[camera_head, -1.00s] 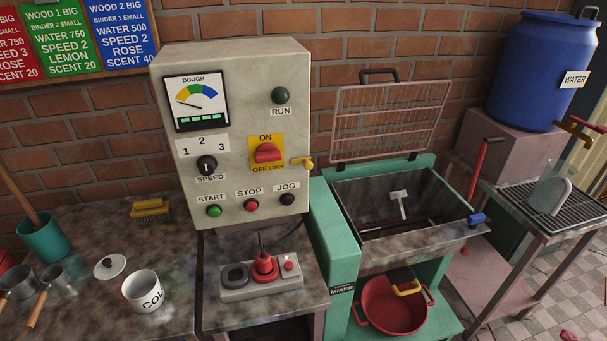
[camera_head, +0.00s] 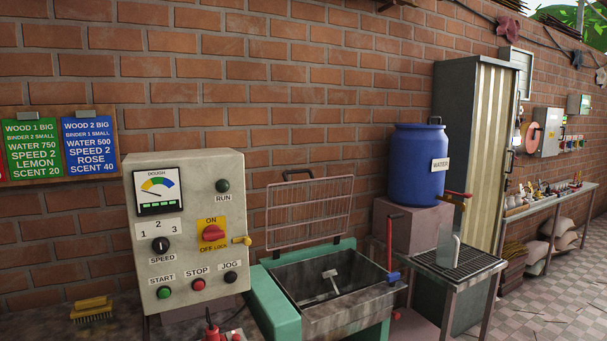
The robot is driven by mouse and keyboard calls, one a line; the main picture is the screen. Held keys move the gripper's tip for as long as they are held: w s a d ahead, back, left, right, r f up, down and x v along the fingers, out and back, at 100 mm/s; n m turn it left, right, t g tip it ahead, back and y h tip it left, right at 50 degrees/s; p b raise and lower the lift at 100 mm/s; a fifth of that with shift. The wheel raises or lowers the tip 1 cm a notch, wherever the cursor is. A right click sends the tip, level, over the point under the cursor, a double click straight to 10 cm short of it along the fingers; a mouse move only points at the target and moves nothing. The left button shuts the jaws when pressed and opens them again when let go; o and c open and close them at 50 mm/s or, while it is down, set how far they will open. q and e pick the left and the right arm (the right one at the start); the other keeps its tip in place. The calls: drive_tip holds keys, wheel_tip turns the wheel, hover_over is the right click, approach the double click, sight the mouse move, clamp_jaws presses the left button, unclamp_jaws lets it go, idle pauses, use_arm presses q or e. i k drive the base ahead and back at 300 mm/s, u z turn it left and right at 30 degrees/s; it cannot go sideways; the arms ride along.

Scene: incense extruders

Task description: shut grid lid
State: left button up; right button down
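The grid lid (camera_head: 308,214) is a pinkish wire grid with a dark handle (camera_head: 298,174) on its top edge. It stands open and upright at the back of the mixer, against the brick wall. The mixer's metal trough (camera_head: 340,300) is uncovered below it, inside a green frame (camera_head: 277,312). A pale T-shaped paddle (camera_head: 331,280) shows inside the trough. Neither of my grippers is in view.
The control box (camera_head: 190,230) stands left of the mixer. A red upright lever (camera_head: 389,240) with a blue part is at the trough's right. A blue water barrel (camera_head: 417,165) and a grated stand (camera_head: 459,262) holding a clear jug (camera_head: 445,245) are further right.

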sight(276, 250)
drive_tip(key=u, duration=0.4)
drive_tip(key=k, duration=0.25)
drive_tip(key=z, duration=1.4)
drive_tip(key=i, duration=0.95)
drive_tip(key=u, duration=0.7)
drive_tip(key=i, duration=0.8)
drive_tip(key=u, duration=0.95)
